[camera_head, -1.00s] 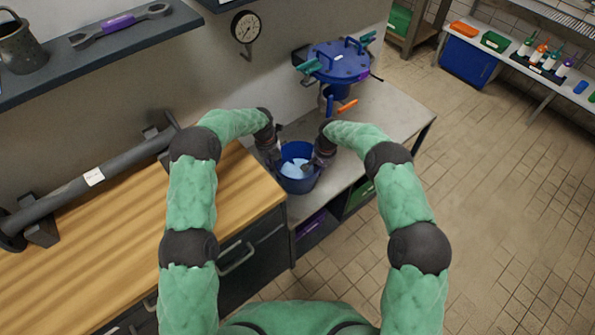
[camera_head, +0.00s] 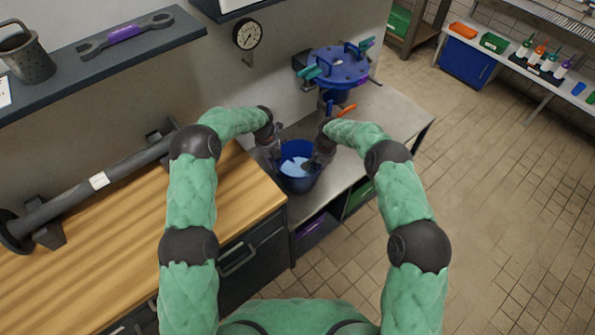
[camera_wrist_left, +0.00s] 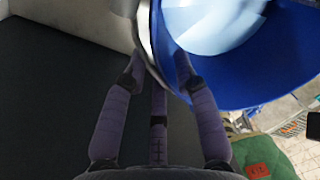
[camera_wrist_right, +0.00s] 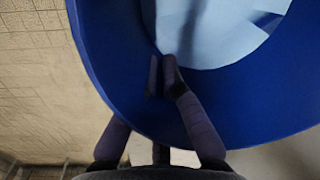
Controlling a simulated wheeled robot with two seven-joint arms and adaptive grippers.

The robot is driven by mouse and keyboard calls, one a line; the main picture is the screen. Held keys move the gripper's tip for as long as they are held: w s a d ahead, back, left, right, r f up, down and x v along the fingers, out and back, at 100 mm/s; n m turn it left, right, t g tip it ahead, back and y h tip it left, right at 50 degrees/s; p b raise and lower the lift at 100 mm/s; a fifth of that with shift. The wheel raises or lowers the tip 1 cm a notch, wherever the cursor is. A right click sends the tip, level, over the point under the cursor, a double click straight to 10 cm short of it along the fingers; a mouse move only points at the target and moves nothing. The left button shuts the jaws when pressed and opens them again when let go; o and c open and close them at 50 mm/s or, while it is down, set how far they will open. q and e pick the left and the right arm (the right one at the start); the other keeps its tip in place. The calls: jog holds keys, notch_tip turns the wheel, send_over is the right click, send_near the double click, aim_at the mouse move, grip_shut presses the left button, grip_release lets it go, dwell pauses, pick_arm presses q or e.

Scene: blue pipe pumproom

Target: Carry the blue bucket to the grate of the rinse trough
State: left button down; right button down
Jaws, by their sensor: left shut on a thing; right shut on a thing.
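The blue bucket (camera_head: 299,184) is upright between my two grippers, at the front edge of the grey bench. Pale, light-blue contents show inside it. My left gripper (camera_head: 276,150) is shut on the bucket's left rim; the left wrist view shows its fingers on either side of the blue wall (camera_wrist_left: 235,85). My right gripper (camera_head: 318,160) is shut on the right rim, with the blue wall (camera_wrist_right: 105,60) close in the right wrist view. I cannot tell how far the bucket is above the bench.
The grey bench (camera_head: 392,115) has free room right of the bucket. A blue flanged lid (camera_head: 338,66) with an orange-handled part (camera_head: 347,110) is behind. A wooden worktop (camera_head: 130,240) with a pipe (camera_head: 120,172) is at left. A slatted metal surface (camera_head: 550,20) is far right, across open floor.

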jog(key=shift+w+a+r+p, duration=0.15)
jog(key=shift+r+p, duration=0.7)
jog(key=shift+r, duration=0.45)
